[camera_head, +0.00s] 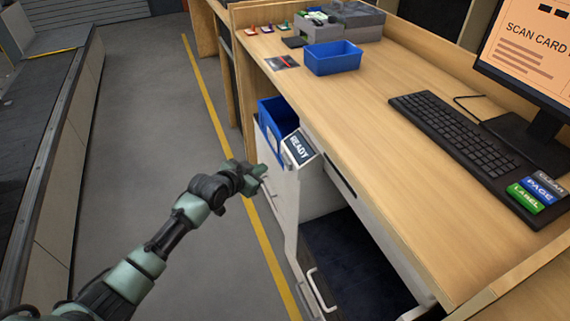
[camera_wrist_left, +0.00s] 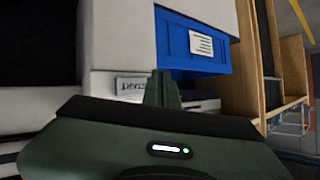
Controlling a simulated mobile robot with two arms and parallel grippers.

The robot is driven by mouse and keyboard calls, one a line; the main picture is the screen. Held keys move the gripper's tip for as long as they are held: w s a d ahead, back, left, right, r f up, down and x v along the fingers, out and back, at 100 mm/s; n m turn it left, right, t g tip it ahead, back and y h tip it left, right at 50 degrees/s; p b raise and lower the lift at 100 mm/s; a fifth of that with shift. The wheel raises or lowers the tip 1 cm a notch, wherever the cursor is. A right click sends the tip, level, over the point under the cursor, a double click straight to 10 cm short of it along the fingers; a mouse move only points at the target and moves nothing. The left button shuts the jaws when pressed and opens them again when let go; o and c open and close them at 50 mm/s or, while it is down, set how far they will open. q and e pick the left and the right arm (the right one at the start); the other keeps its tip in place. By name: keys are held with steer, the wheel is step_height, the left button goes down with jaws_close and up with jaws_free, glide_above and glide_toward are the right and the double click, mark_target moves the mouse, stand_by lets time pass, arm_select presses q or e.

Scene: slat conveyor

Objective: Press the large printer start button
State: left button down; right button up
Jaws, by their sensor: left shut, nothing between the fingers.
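The large printer (camera_head: 312,192) is a white unit under the desk, with a tilted dark screen (camera_head: 299,148) reading READY on its top corner. My left gripper (camera_head: 262,173) is shut and empty, just left of the printer's front and below the screen. In the left wrist view, the shut fingers (camera_wrist_left: 160,88) stand beside a pale plate (camera_wrist_left: 131,86) lettered START, partly hidden at its edge by them. I cannot tell whether the fingers touch it. The start button itself is not clear in the head view. My right gripper is not in view.
A blue bin (camera_head: 268,126) sits at the printer's far side. The wooden desk (camera_head: 370,135) above holds another blue bin (camera_head: 333,58), a keyboard (camera_head: 455,135), a monitor (camera_head: 530,50) and LABEL, PAGE and CLEAR keys (camera_head: 540,190). Open grey floor (camera_head: 150,130) lies left, beside a conveyor (camera_head: 45,140).

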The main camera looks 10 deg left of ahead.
mark_target(287, 161)
arm_select(q)
steer(key=w+d, duration=0.2)
steer(key=d, duration=0.1)
steer(key=shift+w+d, duration=0.1)
steer(key=shift+d, duration=0.1)
stand_by(2.0)
steer(key=shift+w+d, duration=0.25)
